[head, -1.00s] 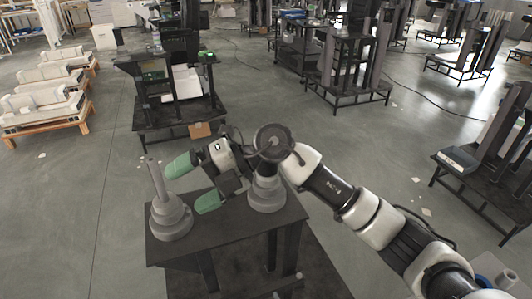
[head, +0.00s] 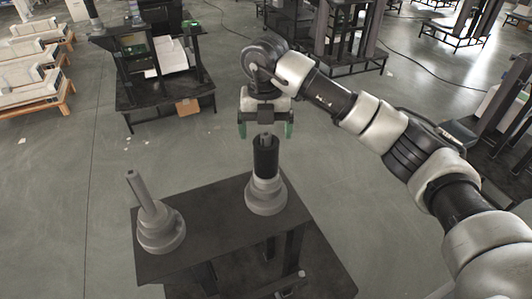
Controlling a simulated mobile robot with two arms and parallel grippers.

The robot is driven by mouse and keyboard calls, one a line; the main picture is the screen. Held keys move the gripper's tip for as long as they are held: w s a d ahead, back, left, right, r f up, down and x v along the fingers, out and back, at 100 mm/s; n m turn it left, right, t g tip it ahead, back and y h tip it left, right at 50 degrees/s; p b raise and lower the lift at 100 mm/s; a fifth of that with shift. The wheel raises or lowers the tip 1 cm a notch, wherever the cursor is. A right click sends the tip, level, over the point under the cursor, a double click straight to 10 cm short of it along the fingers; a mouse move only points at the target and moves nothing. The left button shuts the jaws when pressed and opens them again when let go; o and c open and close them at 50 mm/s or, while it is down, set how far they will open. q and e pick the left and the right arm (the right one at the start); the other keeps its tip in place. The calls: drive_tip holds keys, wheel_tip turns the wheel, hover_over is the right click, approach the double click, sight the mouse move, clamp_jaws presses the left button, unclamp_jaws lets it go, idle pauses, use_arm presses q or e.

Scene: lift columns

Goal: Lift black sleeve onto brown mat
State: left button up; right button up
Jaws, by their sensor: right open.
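The black sleeve (head: 265,157) stands upright around the right-hand post, on a grey stepped base (head: 266,196) on the dark table (head: 220,222). The post's tip shows just above the sleeve. My right gripper (head: 266,130) points down over the sleeve, with its two green fingers apart, one on each side of the post's top. It is open and holds nothing. I cannot make out a brown mat. My left gripper is not in view.
A second grey stepped base with a bare, slightly tilted-looking rod (head: 139,188) stands on the table's left side. A brown box (head: 187,107) lies by a black rack (head: 150,70) behind. Grey floor around the table is open.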

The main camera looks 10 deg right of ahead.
sight(266, 146)
wheel_tip(266, 146, down, 4)
drive_tip(key=shift+w+d+f+p, duration=0.1)
drive_tip(key=shift+d+f+p, duration=0.1)
drive_tip(key=shift+p, duration=0.95)
drive_tip(key=shift+f, duration=0.25)
drive_tip(key=shift+a+f, duration=0.1)
drive_tip(key=shift+f, duration=0.05)
drive_tip(key=shift+c, duration=0.3)
drive_tip(key=c, duration=1.1)
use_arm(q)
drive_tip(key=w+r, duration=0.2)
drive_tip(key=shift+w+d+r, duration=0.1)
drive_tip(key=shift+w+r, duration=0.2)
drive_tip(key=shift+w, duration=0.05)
use_arm(e)
drive_tip(key=shift+o, duration=0.2)
drive_tip(key=shift+w, duration=0.1)
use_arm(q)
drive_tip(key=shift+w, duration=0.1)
use_arm(e)
drive_tip(key=shift+r, duration=0.2)
